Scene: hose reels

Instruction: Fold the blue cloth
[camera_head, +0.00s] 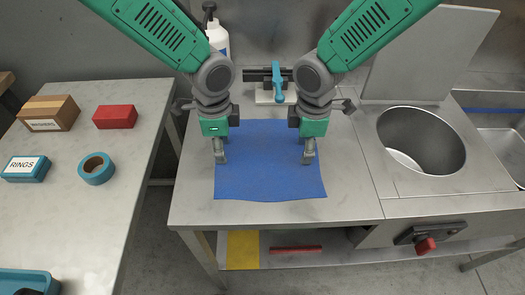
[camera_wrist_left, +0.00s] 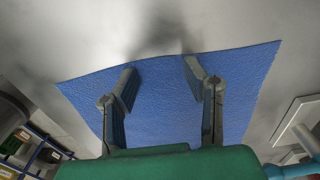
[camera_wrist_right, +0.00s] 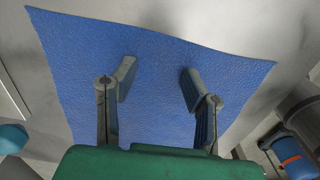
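The blue cloth (camera_head: 268,180) lies flat and spread out on the steel table, its front edge slightly wavy. My left gripper (camera_head: 220,160) is over the cloth's left edge, and my right gripper (camera_head: 309,158) is over its right part. In the left wrist view my left gripper (camera_wrist_left: 158,75) has its fingers apart with nothing between them, the tips near a cloth edge. In the right wrist view my right gripper (camera_wrist_right: 156,72) also has its fingers apart above the blue cloth (camera_wrist_right: 75,60). I cannot tell whether the fingertips touch the cloth.
A blue-handled clamp (camera_head: 277,80) and a white bottle (camera_head: 216,36) stand behind the cloth. A round steel basin (camera_head: 420,140) with a raised lid is at the right. A side table at the left holds boxes and a blue tape roll (camera_head: 96,168). Steel in front of the cloth is clear.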

